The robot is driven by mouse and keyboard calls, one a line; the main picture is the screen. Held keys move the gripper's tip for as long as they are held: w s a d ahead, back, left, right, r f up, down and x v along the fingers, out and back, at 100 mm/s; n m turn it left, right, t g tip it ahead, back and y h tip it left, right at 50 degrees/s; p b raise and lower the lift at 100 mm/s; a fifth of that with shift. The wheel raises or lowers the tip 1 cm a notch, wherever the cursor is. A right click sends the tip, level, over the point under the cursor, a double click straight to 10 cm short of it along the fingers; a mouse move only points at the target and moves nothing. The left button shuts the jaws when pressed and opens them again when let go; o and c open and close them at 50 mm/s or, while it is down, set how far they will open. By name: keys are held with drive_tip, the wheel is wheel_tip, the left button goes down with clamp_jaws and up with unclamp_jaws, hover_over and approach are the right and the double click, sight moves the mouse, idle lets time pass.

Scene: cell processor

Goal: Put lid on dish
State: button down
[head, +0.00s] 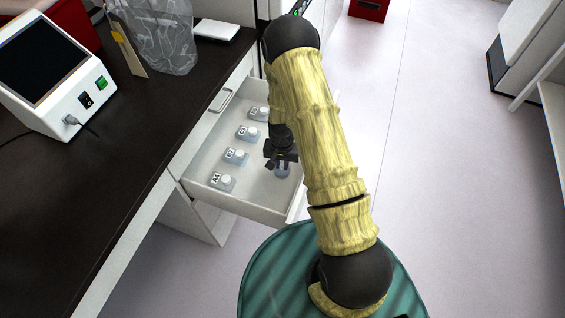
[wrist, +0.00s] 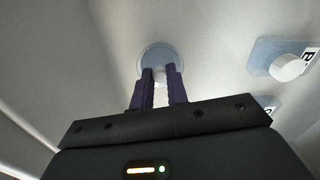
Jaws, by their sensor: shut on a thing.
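A round, pale-blue translucent piece, which looks like the lid (wrist: 160,54), is at the fingertips of my gripper (wrist: 163,72) in the wrist view. A small white knob shows between the two dark fingers, and they are shut on it. In the head view my gripper (head: 281,161) points down into the open drawer, near its right side, with the bluish piece (head: 282,173) just below the fingers. I cannot tell whether this piece touches the drawer floor or whether a dish is under it. No separate dish is clearly visible.
The open drawer (head: 203,195) holds a row of several labelled bluish containers (head: 236,155) with white caps, left of my gripper. The dark counter (head: 95,180) above carries a white device (head: 52,75) and a clear bag (head: 160,35). Open floor lies to the right.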

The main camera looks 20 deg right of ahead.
drive_tip(key=shift+f, duration=0.2)
drive_tip(key=c, duration=1.3)
unclamp_jaws()
drive_tip(key=shift+r, duration=0.1)
wheel_tip(320, 180, up, 17)
drive_tip(key=shift+r, duration=0.15)
